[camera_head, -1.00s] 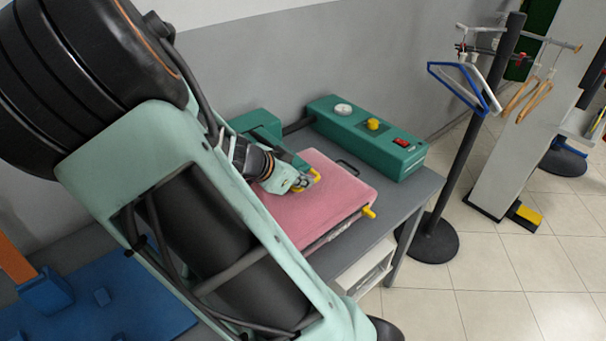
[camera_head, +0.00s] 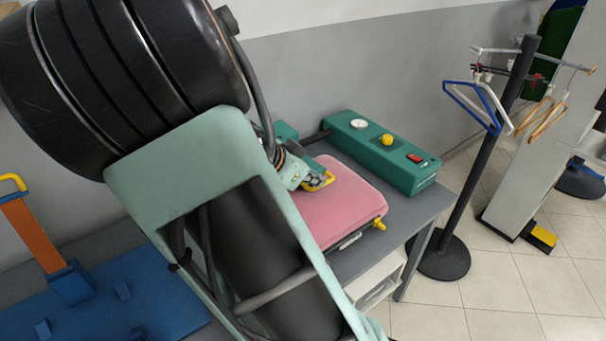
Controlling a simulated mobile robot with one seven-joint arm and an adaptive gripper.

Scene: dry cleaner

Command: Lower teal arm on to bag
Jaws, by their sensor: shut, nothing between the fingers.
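A pink, padded bag (camera_head: 345,205) lies flat on the grey table, with a small yellow piece (camera_head: 380,224) at its near right corner. A teal arm (camera_head: 300,163) reaches from the teal block (camera_head: 286,132) at the back over the bag's far left part. A yellow handle-like piece (camera_head: 328,181) shows at its near end. My gripper (camera_head: 316,184) is shut and empty, at the yellow piece over the bag. I cannot tell whether they touch, or whether the teal arm rests on the bag. My own arm hides the bag's left side.
A teal control box (camera_head: 385,155) with a gauge, yellow knob and red switch stands behind the bag. A black pole stand (camera_head: 470,170) with hangers stands to the right. A blue board (camera_head: 90,300) with an orange upright (camera_head: 35,235) lies at the lower left.

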